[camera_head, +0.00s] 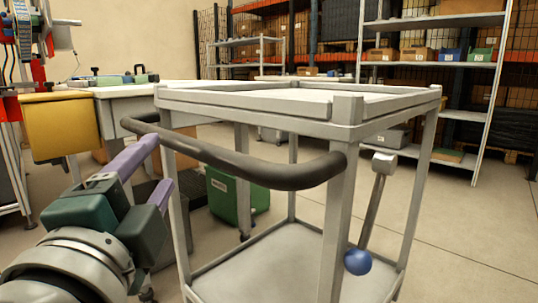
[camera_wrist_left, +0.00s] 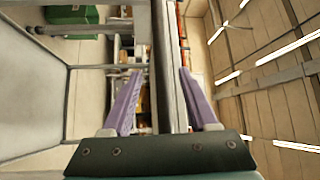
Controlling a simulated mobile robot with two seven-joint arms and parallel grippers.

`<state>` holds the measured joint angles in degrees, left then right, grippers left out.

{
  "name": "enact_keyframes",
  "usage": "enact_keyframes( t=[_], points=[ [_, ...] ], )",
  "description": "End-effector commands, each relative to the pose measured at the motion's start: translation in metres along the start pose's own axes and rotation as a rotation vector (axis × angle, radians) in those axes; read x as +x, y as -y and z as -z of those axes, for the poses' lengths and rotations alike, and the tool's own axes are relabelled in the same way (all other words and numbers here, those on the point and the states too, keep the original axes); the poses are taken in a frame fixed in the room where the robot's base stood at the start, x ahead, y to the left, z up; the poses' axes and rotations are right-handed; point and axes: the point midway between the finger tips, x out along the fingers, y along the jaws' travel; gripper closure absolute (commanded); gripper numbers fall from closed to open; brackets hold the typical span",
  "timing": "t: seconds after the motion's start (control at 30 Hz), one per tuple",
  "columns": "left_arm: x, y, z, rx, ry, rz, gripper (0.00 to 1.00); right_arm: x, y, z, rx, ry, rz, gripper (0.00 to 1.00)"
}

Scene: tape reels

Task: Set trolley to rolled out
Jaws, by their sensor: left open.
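The trolley (camera_head: 322,128) is a grey metal frame with a top tray and a lower shelf (camera_head: 285,265). Its dark curved push handle (camera_head: 240,165) faces me. My left gripper (camera_head: 160,163) is at the left, near the handle's left part. Its purple fingers are apart, with no object clamped between them. In the left wrist view, the left gripper (camera_wrist_left: 160,74) has a finger on each side of a long grey-and-dark bar in the picture. I cannot tell whether they touch it. My right gripper is not in view.
A lever with a blue knob (camera_head: 357,262) stands at the trolley's right. A green bin (camera_head: 237,195) is behind the trolley. A white worktable (camera_head: 125,92) with a yellow box (camera_head: 62,122) is at left. Shelves (camera_head: 440,63) stand behind. Floor at right is open.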

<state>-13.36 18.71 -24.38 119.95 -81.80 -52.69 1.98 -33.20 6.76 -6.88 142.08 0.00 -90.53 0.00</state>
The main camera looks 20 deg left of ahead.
Motion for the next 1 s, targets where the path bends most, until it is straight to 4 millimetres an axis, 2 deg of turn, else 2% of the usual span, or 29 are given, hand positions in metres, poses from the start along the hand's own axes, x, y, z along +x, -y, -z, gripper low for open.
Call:
enact_keyframes(
  t=[0.3,0.43,0.6,0.83,1.0],
  points=[
    [0.061,0.001,-0.001,0.0,0.003,0.003,0.41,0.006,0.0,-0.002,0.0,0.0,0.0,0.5],
    [0.077,0.0,-0.001,0.002,0.002,0.001,0.41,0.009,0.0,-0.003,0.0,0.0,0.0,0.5],
    [0.087,0.001,-0.001,0.0,0.002,-0.001,0.41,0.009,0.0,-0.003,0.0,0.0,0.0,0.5],
    [0.087,0.001,-0.001,-0.001,0.003,-0.002,0.41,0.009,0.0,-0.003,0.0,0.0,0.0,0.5],
    [0.087,0.001,-0.001,-0.001,0.003,-0.002,0.6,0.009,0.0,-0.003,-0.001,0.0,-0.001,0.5]
  ],
)
